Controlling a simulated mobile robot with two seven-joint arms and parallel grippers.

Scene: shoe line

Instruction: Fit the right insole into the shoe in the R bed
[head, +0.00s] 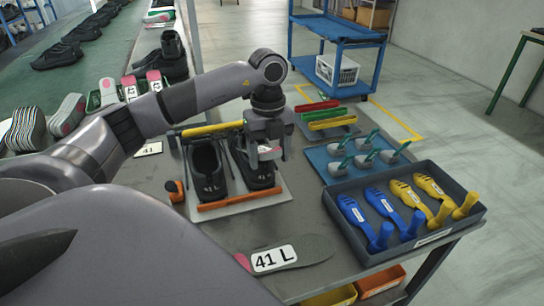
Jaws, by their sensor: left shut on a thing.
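Two black shoes stand side by side in a pale holder (286,191) on the grey bench. The left shoe (208,172) has its opening clear and carries a 41 tag. The shoe in the R bed (258,180) stands directly below my left gripper (265,152). The gripper is shut on what looks like the right insole (269,149), of which only a small pink and white part shows. The rest of it is hidden by the fingers and shoe, so I cannot tell how deep it sits. My right gripper is not in view.
An insole marked 41 L (310,250) lies at the bench's front. A dark tray (333,204) of blue and yellow shoe forms stands right, with a blue mat (319,155) of teal-handled tools behind it. Several shoes and insoles lie on the green line (103,60) at left.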

